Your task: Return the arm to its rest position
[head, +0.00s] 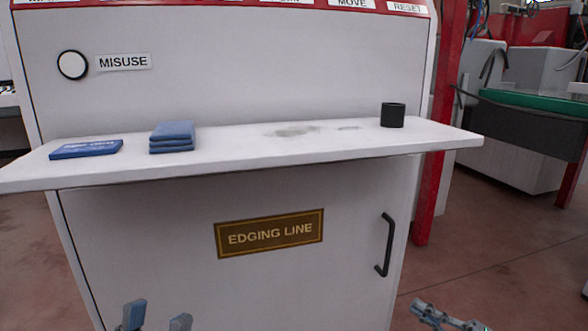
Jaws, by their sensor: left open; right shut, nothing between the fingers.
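My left gripper (157,318) shows at the bottom left, below the shelf and in front of the cabinet. Its two blue-grey fingertips stand apart with nothing between them. My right gripper (440,315) shows at the bottom right, over the floor and to the right of the cabinet. It is shut and holds nothing. Both grippers are cut off by the lower picture edge, and most of both arms is out of view. Neither gripper touches anything that I can see.
A white shelf (235,158) juts out from the cabinet. On it are a blue flat packet (86,149), folded blue cloths (172,137) and a black cup (392,115). The cabinet has a black handle (385,245). A red post (437,150) stands right; floor there is clear.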

